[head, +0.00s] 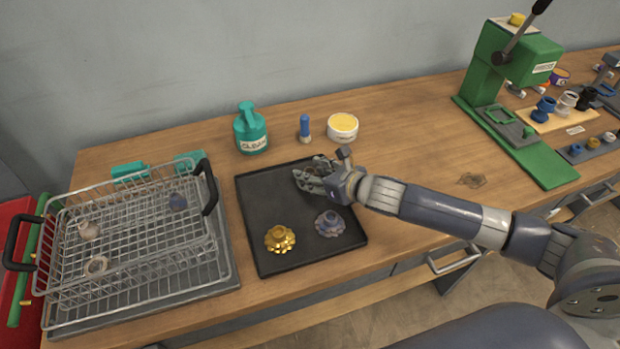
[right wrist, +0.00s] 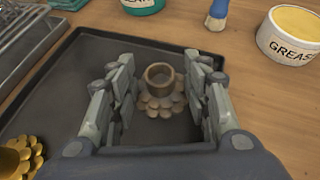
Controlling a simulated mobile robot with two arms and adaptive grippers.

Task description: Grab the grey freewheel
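A grey freewheel (head: 329,223) with a slight blue tint lies on the black tray (head: 262,190), near its front right. It does not show in the right wrist view. A gold freewheel (head: 280,239) lies to its left and is partly seen in the right wrist view (right wrist: 18,158). My right gripper (head: 303,181) is over the back part of the tray. In the right wrist view its open fingers (right wrist: 160,88) stand on either side of a brownish freewheel (right wrist: 162,92), with gaps on both sides. In the head view my gripper mostly hides that piece. My left gripper is not seen.
A wire basket (head: 130,235) with small parts stands left of the tray. A teal bottle (head: 250,130), a blue-capped tube (head: 304,128) and a grease tub (head: 343,127) stand behind it. A green press (head: 510,70) is at the right. Bare bench lies between tray and press.

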